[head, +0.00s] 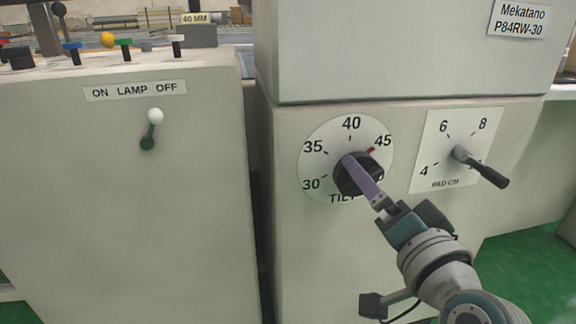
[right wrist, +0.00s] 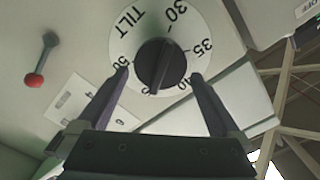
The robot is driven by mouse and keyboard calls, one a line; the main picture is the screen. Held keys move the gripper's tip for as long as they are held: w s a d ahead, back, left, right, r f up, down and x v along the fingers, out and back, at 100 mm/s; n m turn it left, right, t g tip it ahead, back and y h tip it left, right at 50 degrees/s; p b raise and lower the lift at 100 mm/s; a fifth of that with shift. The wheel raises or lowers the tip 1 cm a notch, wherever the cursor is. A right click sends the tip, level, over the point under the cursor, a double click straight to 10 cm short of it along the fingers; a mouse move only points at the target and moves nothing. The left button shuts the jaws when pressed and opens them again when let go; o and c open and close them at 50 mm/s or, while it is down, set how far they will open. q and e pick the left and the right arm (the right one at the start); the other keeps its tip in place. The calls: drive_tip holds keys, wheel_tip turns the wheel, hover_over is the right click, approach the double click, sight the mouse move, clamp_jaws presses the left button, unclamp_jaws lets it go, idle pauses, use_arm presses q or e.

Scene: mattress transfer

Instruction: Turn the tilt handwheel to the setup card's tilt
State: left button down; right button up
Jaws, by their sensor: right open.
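The black tilt handwheel (head: 345,186) sits on a round white dial (head: 318,150) marked 30 to 50, with TILT below. A red mark on the wheel's rim lies close to 45. My right gripper (head: 362,176) is in front of the wheel, and one purple-grey finger covers part of it. In the right wrist view the handwheel (right wrist: 160,64) shows between the two spread fingers of the right gripper (right wrist: 160,75), with a gap on each side. My left gripper is out of view. I cannot make out a setup card.
Right of the dial is the PAD CM plate (head: 432,125) with a black-handled lever (head: 483,168). A 40 MM sign (head: 194,19) stands behind. Open green floor shows at the lower right.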

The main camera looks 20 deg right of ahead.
drive_tip(key=v, duration=0.5)
drive_tip(key=shift+s+p, duration=0.15)
drive_tip(key=shift+p, duration=0.2)
